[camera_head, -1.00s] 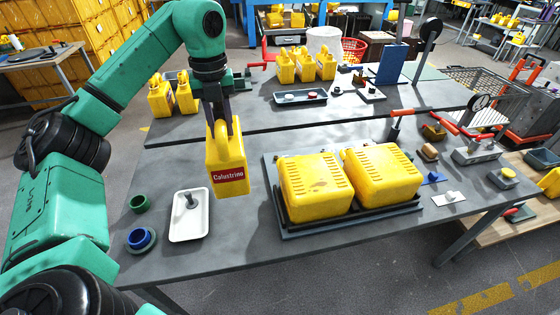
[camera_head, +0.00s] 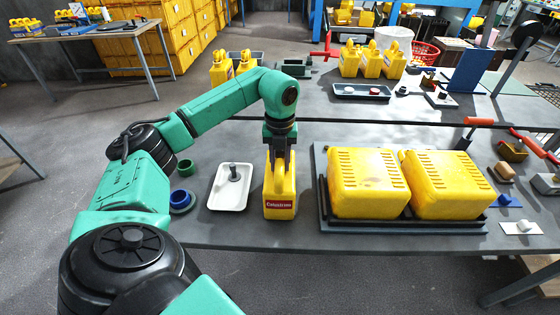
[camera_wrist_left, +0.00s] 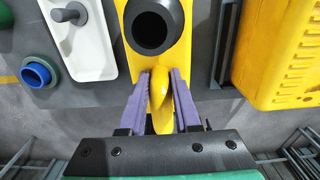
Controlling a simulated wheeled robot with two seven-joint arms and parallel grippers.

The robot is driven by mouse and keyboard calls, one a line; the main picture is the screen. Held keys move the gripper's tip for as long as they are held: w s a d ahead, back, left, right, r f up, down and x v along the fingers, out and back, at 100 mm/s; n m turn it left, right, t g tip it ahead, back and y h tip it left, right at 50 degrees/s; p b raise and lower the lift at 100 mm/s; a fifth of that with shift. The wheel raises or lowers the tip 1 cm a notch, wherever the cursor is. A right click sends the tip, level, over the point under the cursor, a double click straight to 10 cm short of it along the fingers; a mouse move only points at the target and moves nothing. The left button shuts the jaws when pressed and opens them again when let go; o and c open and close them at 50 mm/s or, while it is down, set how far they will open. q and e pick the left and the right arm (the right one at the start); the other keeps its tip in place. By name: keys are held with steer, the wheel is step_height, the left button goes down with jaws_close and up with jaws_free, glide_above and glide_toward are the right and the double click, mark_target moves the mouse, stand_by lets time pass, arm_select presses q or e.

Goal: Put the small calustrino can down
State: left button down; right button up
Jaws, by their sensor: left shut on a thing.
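The small yellow Calustrino can (camera_head: 280,197), with a red label, is upright between the white tray and the big yellow cans. My left gripper (camera_head: 279,158) comes down from above and is shut on its handle. In the left wrist view, the two purple fingers (camera_wrist_left: 160,95) are on either side of the can's yellow handle (camera_wrist_left: 158,88), and the dark round cap (camera_wrist_left: 152,25) faces up. The can's base is at or just above the grey table (camera_head: 240,228); I cannot tell whether it touches. My right gripper is not in view.
A white tray (camera_head: 217,197) with a grey peg is close on the left, beside blue (camera_head: 181,199) and green (camera_head: 184,167) rings. Two big yellow cans (camera_head: 368,185) (camera_head: 447,187) stand in a black tray on the right. Several small yellow cans stand on the back table.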

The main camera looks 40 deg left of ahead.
arm_select(q)
steer(key=shift+f, duration=0.1)
steer(key=c, duration=0.6)
jaws_free()
step_height(320, 180, up, 8)
steer(key=shift+f+b, duration=0.1)
steer(key=shift+b, duration=0.55)
step_height(320, 180, up, 5)
steer(key=shift+s+f+p, duration=0.1)
steer(key=shift+f+p, duration=0.05)
steer(key=shift+p, duration=1.05)
steer(key=shift+f, duration=0.1)
